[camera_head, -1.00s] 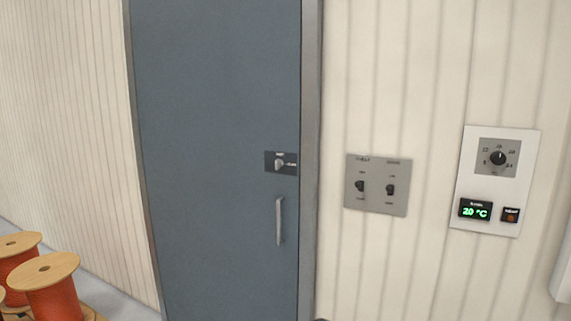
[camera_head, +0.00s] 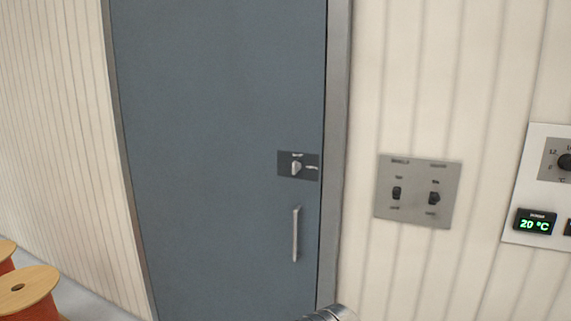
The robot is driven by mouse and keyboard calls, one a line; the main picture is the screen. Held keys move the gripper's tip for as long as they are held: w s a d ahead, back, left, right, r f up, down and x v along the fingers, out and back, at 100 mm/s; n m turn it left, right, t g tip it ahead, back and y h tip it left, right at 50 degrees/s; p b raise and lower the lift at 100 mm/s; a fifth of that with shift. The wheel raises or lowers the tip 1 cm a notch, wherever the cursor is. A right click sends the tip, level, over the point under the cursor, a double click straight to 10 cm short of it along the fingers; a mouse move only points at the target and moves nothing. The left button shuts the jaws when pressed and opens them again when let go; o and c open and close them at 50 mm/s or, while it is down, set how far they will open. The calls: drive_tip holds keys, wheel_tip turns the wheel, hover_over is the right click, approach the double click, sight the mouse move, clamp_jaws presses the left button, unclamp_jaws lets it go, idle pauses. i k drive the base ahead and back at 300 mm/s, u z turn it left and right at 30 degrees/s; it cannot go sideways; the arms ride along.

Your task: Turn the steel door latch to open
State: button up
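The steel door latch (camera_head: 296,168) is a small pale turn knob on a dark plate on the right side of the blue-grey door (camera_head: 215,120). The knob stands roughly upright, with small labels above it and to its right that are too small to read surely. A vertical bar handle (camera_head: 296,235) is below it. The door sits shut in its grey frame. A rounded metal part, likely of my arm, shows at the bottom edge, below and right of the handle. My gripper is not in view.
A grey panel with two black switches (camera_head: 418,190) is on the cream ribbed wall right of the door. A white thermostat panel (camera_head: 526,238) reading 20 °C is further right, cut by the edge. Orange cable reels (camera_head: 28,295) stand at lower left.

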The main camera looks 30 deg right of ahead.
sight(296, 165)
drive_tip(key=u, duration=0.45)
drive_tip(key=i, duration=0.85)
drive_tip(key=u, duration=0.55)
